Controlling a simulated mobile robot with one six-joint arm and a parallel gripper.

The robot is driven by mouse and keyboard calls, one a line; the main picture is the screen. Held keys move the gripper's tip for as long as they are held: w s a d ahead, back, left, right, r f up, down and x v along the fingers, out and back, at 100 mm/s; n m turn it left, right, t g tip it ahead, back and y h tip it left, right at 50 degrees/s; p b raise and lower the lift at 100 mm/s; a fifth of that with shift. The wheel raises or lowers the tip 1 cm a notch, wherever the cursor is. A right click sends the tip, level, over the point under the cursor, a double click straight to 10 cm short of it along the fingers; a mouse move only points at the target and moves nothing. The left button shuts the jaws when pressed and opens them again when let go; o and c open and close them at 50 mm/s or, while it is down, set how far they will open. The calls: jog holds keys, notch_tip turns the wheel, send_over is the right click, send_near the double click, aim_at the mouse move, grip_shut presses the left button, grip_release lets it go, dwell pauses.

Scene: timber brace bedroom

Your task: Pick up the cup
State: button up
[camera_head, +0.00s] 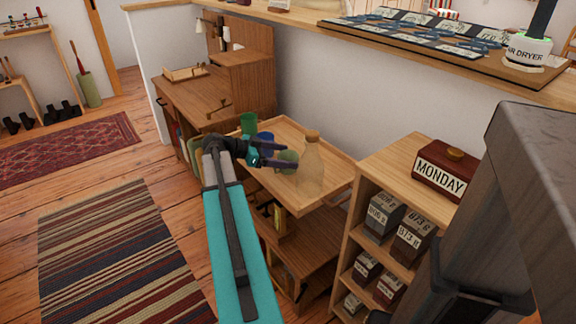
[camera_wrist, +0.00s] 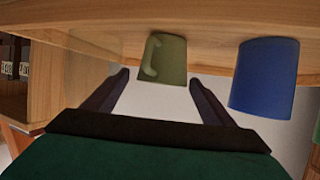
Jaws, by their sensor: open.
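An olive-green cup (camera_head: 289,156) stands on the wooden tray-topped stand (camera_head: 262,186), partly hidden by my fingers. In the wrist view the olive cup (camera_wrist: 172,62) shows its handle and appears ahead, between my two fingertips. A blue cup (camera_head: 266,137) stands behind it and shows at the right in the wrist view (camera_wrist: 264,78). A darker green cup (camera_head: 248,123) stands at the tray's far left. My gripper (camera_head: 291,157) is open, its fingers pointing at the olive cup. Whether they touch it, I cannot tell.
A clear bottle (camera_head: 311,168) with a brown stopper stands close right of the olive cup. A shelf unit (camera_head: 397,165) with boxes and a MONDAY block (camera_head: 446,168) is at the right. A wooden desk (camera_head: 200,97) is behind left. Open floor with a striped rug (camera_head: 110,250) lies left.

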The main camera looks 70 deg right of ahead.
aim_at(297, 159)
dwell(0.3)
jog(key=shift+b+x, duration=0.45)
jog(key=shift+x, duration=2.2)
jog(key=shift+w+f, duration=0.1)
jog(key=shift+f, duration=0.05)
jog(key=c, duration=1.3)
jog(key=shift+o, duration=0.2)
jog(key=shift+r+p, duration=0.85)
jog(key=shift+r, duration=4.15)
